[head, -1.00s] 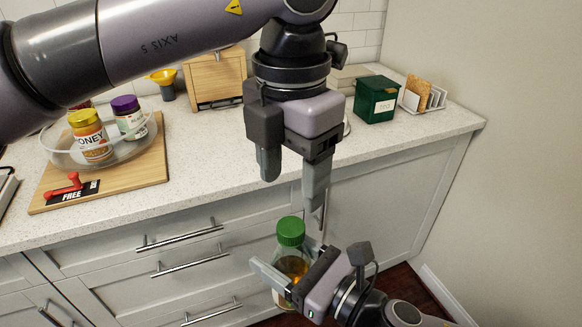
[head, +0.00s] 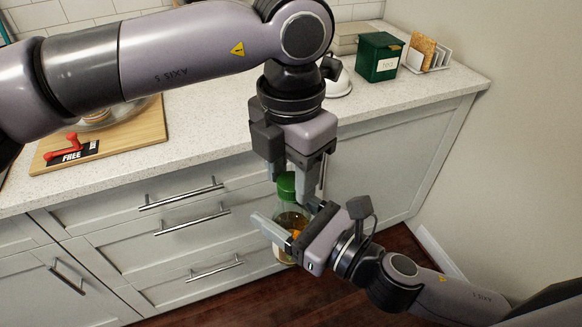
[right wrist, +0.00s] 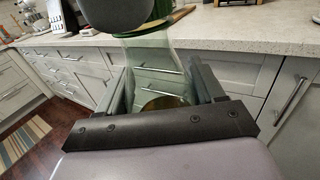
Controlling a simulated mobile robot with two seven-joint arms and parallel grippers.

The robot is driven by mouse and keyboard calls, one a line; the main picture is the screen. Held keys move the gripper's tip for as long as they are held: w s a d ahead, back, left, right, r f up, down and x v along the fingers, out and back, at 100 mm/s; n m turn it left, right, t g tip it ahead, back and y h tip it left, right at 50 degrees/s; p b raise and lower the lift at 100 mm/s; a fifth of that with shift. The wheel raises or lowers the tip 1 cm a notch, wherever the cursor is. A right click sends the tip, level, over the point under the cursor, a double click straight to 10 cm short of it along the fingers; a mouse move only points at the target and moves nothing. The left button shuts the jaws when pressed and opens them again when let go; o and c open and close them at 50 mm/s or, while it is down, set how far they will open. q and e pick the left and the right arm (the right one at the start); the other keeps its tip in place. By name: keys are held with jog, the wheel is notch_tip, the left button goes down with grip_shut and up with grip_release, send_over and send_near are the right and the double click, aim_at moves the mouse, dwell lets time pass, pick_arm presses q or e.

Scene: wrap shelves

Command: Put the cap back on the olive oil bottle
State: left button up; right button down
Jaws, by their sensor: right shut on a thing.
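The olive oil bottle (head: 291,222) is clear glass with golden oil low inside, held upright in front of the drawers. My right gripper (head: 284,212) is shut on it, with one finger on each side. The bottle also shows between those fingers in the right wrist view (right wrist: 150,58). The green cap (head: 287,187) is at the top of the bottle; whether it is seated or only resting there I cannot tell. My left gripper (head: 292,176) points down from above, its fingertips around the cap. Its fingers partly hide the cap, and its grip is unclear.
The speckled counter (head: 200,133) is behind the grippers. A wooden board (head: 135,128) with a red-handled item (head: 68,144) lies at its left. A green box (head: 379,57) and a rack with toast (head: 428,54) stand at the back right. Drawer handles (head: 182,193) stick out below.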

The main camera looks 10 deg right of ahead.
pick_arm(q)
jog(key=c, duration=0.6)
jog(key=o, duration=1.2)
jog(key=shift+o, duration=0.2)
jog(key=shift+r, duration=0.1)
notch_tip(320, 180, up, 12)
